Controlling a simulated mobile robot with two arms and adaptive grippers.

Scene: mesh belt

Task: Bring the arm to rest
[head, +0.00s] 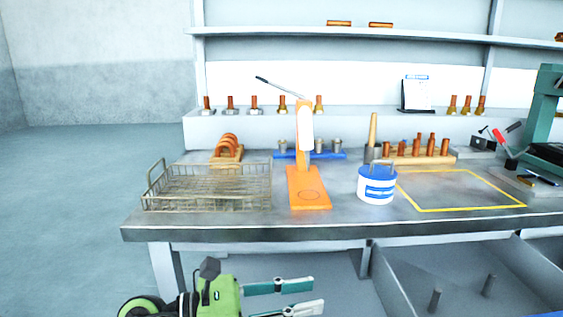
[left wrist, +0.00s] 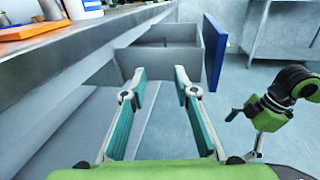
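My left gripper (head: 318,293) is low in front of the bench, below the tabletop edge, at the bottom of the head view. Its two fingers are apart with nothing between them. The left wrist view also shows the left gripper (left wrist: 160,76) open and empty, pointing toward an open drawer (left wrist: 150,57) with a blue front. A green and black part of my right arm (left wrist: 280,95) shows at the right of the left wrist view. Whether its gripper is open or shut is unclear there, and it is outside the head view.
The open drawer (head: 398,283) juts out under the bench (head: 240,222). On the bench are a wire basket (head: 207,187), an orange press (head: 308,190), a blue and white tub (head: 377,186) and a yellow-outlined area (head: 460,191). Open floor lies to the left.

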